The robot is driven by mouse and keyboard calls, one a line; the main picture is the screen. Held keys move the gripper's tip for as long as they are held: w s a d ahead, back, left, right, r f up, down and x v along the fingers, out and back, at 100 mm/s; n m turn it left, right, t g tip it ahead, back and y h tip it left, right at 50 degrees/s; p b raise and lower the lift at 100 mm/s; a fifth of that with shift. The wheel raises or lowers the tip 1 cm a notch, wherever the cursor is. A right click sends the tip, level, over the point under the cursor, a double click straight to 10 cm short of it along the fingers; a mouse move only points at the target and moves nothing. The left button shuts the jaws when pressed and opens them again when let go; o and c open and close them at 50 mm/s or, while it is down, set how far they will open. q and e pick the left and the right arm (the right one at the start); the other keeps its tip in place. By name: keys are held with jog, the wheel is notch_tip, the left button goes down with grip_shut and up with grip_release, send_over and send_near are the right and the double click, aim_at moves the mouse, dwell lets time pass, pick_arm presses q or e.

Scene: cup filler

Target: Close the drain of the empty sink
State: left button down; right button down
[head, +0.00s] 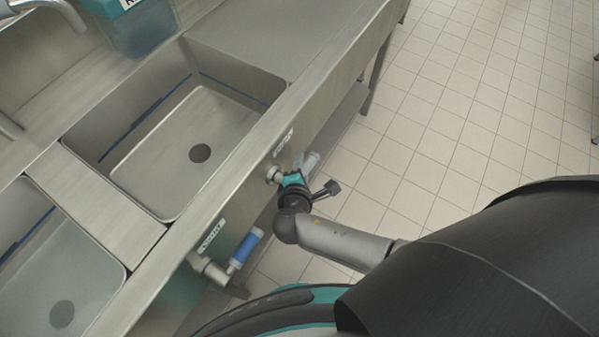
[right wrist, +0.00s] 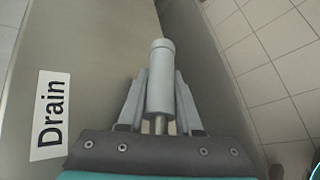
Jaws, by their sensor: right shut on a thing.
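The middle sink basin (head: 165,165) shows a bare metal floor with a dark round drain hole (head: 200,153) and no visible water. On the counter front below it is a drain valve (head: 274,175) with a grey handle, under a label. My right gripper (head: 303,166) is at this valve. In the right wrist view the grey cylindrical drain handle (right wrist: 160,78) sits between the two fingers, which are shut on it. A "Drain" label (right wrist: 50,113) is on the panel to the left. My left gripper is not in view.
A second basin (head: 75,275) at lower left has its own drain hole (head: 62,314); I cannot tell if it holds water. Its valve has a blue handle (head: 245,248). A teal container (head: 140,28) stands at the back. Tiled floor (head: 450,110) is clear at right.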

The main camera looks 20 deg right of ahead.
jog(key=shift+w+d+r+n+t+h+b, duration=0.1)
jog(key=shift+d+r+n+t+h+b, duration=0.1)
jog(key=shift+r+t+h+b, duration=0.3)
jog(key=shift+w+d+r+n+t+h+b, duration=0.1)
jog(key=shift+r+n+t+h+b, duration=0.15)
jog(key=shift+t+b, duration=0.35)
jog(key=shift+r+h, duration=0.3)
jog(key=shift+h, duration=0.05)
jog(key=shift+r+t, duration=0.1)
jog(key=shift+t, duration=0.2)
jog(key=c, duration=0.9)
grip_release()
